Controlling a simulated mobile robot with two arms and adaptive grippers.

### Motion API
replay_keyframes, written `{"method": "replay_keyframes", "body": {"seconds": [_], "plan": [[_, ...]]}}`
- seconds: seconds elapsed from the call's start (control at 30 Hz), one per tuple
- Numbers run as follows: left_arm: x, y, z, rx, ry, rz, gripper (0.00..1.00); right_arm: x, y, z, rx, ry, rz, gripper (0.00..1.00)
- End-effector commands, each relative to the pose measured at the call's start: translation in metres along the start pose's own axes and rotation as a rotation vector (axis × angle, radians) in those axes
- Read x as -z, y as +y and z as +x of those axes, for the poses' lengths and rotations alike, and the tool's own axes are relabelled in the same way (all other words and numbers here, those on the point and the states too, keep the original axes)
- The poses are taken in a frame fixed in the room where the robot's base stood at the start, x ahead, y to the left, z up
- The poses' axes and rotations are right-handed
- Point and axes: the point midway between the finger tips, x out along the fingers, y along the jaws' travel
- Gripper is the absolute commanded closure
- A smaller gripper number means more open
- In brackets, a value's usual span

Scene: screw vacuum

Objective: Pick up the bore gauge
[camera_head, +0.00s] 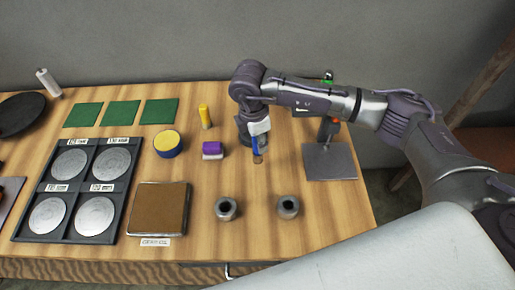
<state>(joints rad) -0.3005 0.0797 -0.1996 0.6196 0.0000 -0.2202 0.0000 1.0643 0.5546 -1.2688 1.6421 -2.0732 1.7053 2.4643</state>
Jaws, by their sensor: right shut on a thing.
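My right arm reaches in from the right, and its right gripper (257,150) points down over the middle of the wooden table (255,185). The gripper is shut on a small blue and white thing (257,142), which I take to be the bore gauge. The gripper hides much of it, and its lower end is close to the table top; I cannot tell whether it touches. My left gripper is not in view.
Two metal rings (226,208) stand in front. A purple block (213,150), a yellow cylinder (204,117) and a blue-yellow round tin (168,145) lie left. A dark tray of discs (69,217) and a brown pad (158,208) are farther left. A grey plate (330,162) is right.

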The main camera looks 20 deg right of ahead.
Motion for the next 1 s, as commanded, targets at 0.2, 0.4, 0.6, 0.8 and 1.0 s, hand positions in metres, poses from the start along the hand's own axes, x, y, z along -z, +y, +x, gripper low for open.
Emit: {"method": "replay_keyframes", "body": {"seconds": [0.2,0.4,0.6,0.8,1.0], "plan": [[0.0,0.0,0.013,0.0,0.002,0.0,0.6,-0.008,-0.047,-0.022,0.003,-0.001,-0.005,1.0],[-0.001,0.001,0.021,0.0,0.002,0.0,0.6,-0.014,-0.081,-0.043,0.003,-0.001,-0.003,1.0],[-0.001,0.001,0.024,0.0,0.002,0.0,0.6,-0.018,-0.101,-0.056,0.004,-0.002,-0.002,1.0],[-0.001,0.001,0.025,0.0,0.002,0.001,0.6,-0.019,-0.107,-0.06,0.005,-0.002,-0.002,1.0],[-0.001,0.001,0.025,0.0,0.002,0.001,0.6,-0.019,-0.107,-0.06,0.005,-0.002,-0.001,1.0]]}}
